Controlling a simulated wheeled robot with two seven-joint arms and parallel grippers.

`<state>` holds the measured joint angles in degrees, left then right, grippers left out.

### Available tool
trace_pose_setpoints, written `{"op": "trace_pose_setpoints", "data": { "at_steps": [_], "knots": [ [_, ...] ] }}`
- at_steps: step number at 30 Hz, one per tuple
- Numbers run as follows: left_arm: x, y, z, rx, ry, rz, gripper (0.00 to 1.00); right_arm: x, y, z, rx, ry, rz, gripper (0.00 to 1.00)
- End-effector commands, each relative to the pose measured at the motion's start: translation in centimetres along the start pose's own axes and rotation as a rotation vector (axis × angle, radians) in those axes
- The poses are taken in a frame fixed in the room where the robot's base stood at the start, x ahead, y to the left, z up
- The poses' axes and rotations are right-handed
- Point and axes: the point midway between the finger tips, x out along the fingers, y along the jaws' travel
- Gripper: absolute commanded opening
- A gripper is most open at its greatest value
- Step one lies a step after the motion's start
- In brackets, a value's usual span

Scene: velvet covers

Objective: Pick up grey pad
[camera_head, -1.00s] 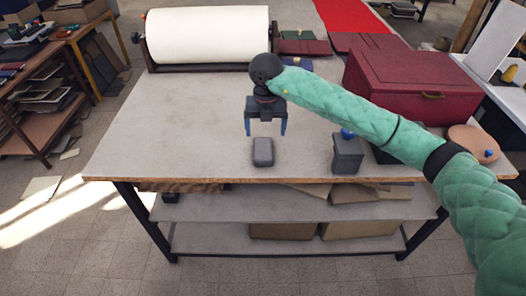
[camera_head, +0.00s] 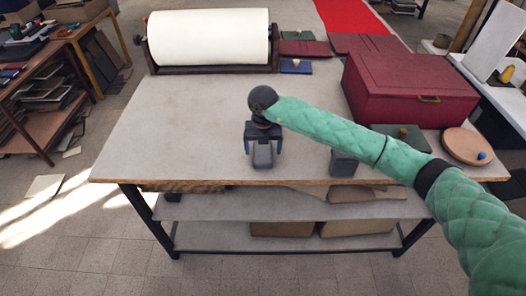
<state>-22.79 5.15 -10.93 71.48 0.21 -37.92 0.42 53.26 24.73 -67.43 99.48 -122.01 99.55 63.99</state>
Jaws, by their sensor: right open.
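The grey pad (camera_head: 263,157) is a small dark grey block with rounded edges. It lies on the table near the front edge. My right gripper (camera_head: 263,147) is open and points down over it. Its blue-tipped fingers are on the left and right of the pad, and the gripper body hides part of the pad's top. I cannot tell whether the fingers touch it. My left gripper is not in view.
A dark grey block (camera_head: 343,164) stands right of the pad, partly hidden by my green-sleeved right arm. A dark red box (camera_head: 412,92) and a round tan board (camera_head: 458,141) are farther right. A white roll (camera_head: 208,38) lies at the back. The table's left side is clear.

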Motion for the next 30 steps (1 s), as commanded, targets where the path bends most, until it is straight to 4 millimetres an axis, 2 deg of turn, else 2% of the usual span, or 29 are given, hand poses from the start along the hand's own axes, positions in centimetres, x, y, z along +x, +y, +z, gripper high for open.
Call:
{"op": "trace_pose_setpoints", "data": {
  "at_steps": [11, 18, 30],
  "knots": [
    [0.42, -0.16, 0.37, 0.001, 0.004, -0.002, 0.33, 0.49, 0.01, 0.02, 0.0, -0.001, 0.001, 0.83],
    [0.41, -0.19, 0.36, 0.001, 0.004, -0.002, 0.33, 0.46, 0.01, 0.02, 0.0, -0.001, 0.001, 0.35],
    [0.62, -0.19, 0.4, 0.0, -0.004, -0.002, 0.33, 0.11, 0.0, 0.04, 0.0, -0.002, 0.001, 0.35]
  ]
}}
